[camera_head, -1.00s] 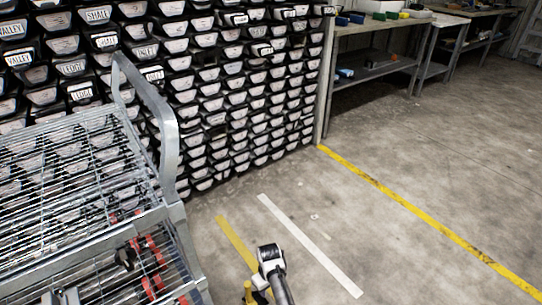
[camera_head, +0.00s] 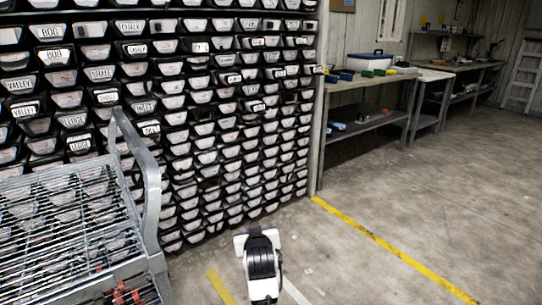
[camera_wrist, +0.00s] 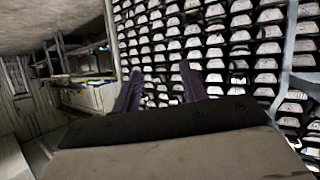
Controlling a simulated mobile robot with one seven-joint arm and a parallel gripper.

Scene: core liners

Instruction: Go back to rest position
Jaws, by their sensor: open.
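My gripper (camera_wrist: 160,70) shows in the wrist view as two dark fingers, spread apart with nothing between them. It points toward a wall of labelled core trays (camera_wrist: 215,45), and the fingers look clear of the trays. In the head view, a white and black part of my arm (camera_head: 262,268) stands at the bottom centre, in front of the same tray wall (camera_head: 205,120). The fingers cannot be made out in the head view.
A grey metal wire-shelf cart (camera_head: 150,190) stands close at the left, with red items on its lower level. A workbench (camera_head: 365,84) with a blue-and-white cooler (camera_head: 370,62) stands at the back right. The concrete floor at the right, beyond a yellow line (camera_head: 385,242), is clear.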

